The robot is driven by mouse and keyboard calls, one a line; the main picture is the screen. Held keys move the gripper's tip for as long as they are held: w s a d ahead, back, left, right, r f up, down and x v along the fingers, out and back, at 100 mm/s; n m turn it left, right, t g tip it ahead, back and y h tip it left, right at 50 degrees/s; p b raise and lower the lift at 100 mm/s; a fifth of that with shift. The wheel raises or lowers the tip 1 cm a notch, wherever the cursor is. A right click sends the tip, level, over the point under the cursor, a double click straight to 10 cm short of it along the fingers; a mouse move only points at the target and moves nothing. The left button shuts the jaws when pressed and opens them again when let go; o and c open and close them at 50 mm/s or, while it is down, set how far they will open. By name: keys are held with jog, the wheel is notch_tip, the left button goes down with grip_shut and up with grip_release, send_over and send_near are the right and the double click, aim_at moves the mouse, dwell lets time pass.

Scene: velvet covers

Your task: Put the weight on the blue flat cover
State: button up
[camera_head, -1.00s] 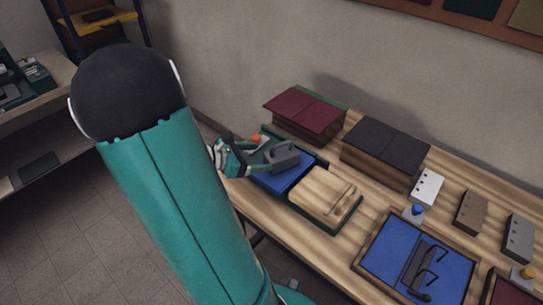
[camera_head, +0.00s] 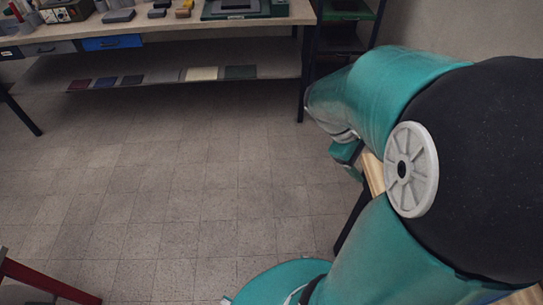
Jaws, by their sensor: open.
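The weight and the blue flat cover are not visible now; the view has swung left and my arm fills the right side. Only a sliver of the wooden work table (camera_head: 374,174) shows between my teal arm links. My gripper's fingertips are not visible. A small teal part beside that sliver may belong to my wrist, but I cannot tell. One second ago, a dark grey weight with a handle showed at the blue cover on the work table, with my gripper beside it.
A bench (camera_head: 200,20) along the back holds small blocks, a green tray and a box, with a blue drawer (camera_head: 110,42) below. Its lower shelf (camera_head: 150,78) carries flat coloured pieces. A red bar (camera_head: 45,278) is at lower left. The tiled floor (camera_head: 170,190) between is clear.

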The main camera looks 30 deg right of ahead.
jog(key=w+a+r+m+t+y, duration=0.1)
jog(key=a+r+m+t+y, duration=0.1)
jog(key=a, duration=1)
jog(key=w+a+r+m+t+y, duration=0.2)
jog(key=a+r+t+y, duration=0.2)
jog(key=a, duration=0.9)
notch_tip(320, 180, up, 4)
jog(key=t, duration=0.3)
jog(key=shift+a+r+t, duration=0.15)
jog(key=shift+t, duration=0.15)
